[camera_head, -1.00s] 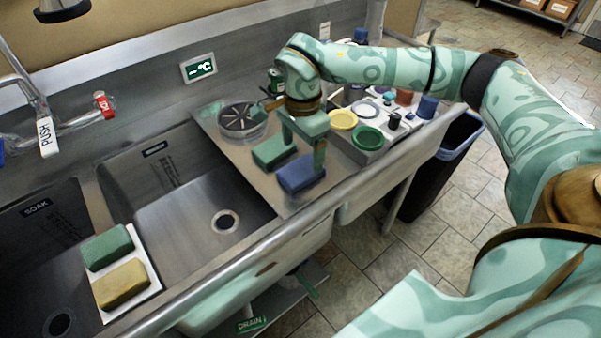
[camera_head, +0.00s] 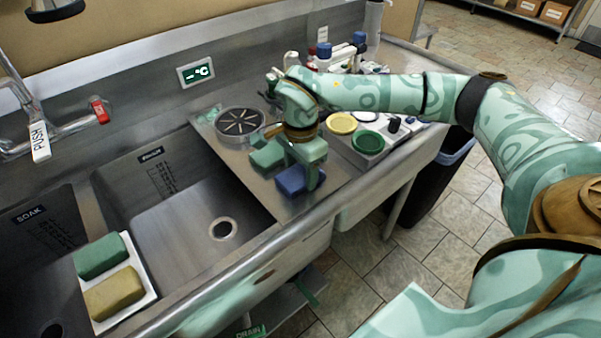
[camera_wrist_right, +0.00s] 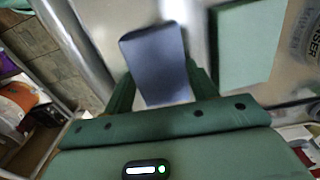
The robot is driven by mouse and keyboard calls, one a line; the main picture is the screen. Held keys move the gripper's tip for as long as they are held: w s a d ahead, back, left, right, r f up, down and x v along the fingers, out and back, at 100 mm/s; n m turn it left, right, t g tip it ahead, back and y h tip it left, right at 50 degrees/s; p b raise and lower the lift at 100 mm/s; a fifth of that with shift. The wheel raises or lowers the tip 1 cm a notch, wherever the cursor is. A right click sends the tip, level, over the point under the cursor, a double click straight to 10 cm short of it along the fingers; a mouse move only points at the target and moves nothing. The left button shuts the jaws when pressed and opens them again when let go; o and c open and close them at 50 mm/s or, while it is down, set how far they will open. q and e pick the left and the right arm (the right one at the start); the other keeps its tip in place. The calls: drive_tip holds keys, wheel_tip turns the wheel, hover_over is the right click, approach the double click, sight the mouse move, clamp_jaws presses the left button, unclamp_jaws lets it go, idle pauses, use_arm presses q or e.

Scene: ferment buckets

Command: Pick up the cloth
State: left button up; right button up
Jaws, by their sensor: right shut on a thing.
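A folded blue cloth (camera_head: 291,181) lies on the steel drainboard near its front edge. My right gripper (camera_head: 299,173) reaches down over it and is shut on it. In the right wrist view, the blue cloth (camera_wrist_right: 155,62) sits between the two green fingers (camera_wrist_right: 161,88). My left gripper is not in view.
A tray with yellow (camera_head: 341,123) and green lids (camera_head: 368,142) is to the right. Sinks lie left; a white tray (camera_head: 150,292) there holds green and yellow blocks. A dark bin (camera_head: 432,185) stands below right.

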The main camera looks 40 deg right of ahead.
sight(300, 174)
drive_tip(key=shift+r, duration=0.5)
wheel_tip(300, 174, up, 3)
drive_tip(key=shift+a+p, duration=0.1)
drive_tip(key=shift+p, duration=0.7)
drive_tip(key=s+a+r+p, duration=0.2)
drive_tip(key=s+a+r, duration=0.7)
drive_tip(key=a, duration=0.1)
drive_tip(key=shift+a, duration=0.2)
drive_tip(key=shift+o, duration=0.5)
